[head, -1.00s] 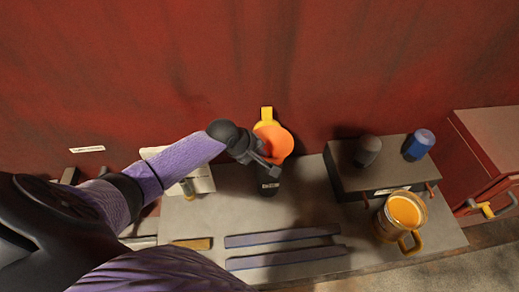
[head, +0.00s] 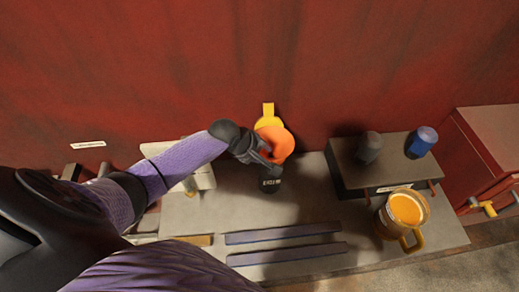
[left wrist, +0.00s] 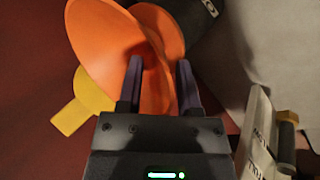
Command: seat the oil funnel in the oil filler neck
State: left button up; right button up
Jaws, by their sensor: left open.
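The orange funnel (head: 284,143) is at the back of the bench, with its wide cone toward the upper left in the left wrist view (left wrist: 95,35). A black cylindrical part with white lettering (head: 271,184) is close by it; it also shows at the top of the left wrist view (left wrist: 192,10). I cannot tell whether this is the filler neck or whether the funnel sits in it. A yellow tabbed piece (head: 268,112) is partly hidden behind the funnel. My left gripper (left wrist: 158,75) is open, its fingers close to the funnel; contact is unclear. My right gripper is not in view.
A grey bench (head: 310,200) carries two long bluish strips (head: 285,234) and a glass mug of amber liquid (head: 405,212). A dark box (head: 385,172) holds black and blue cylinders. A pale booklet (head: 205,180) lies left. A red cabinet (head: 490,140) stands right.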

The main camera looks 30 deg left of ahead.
pick_arm(q)
jog(key=p+v, duration=0.3)
jog(key=v, duration=0.7)
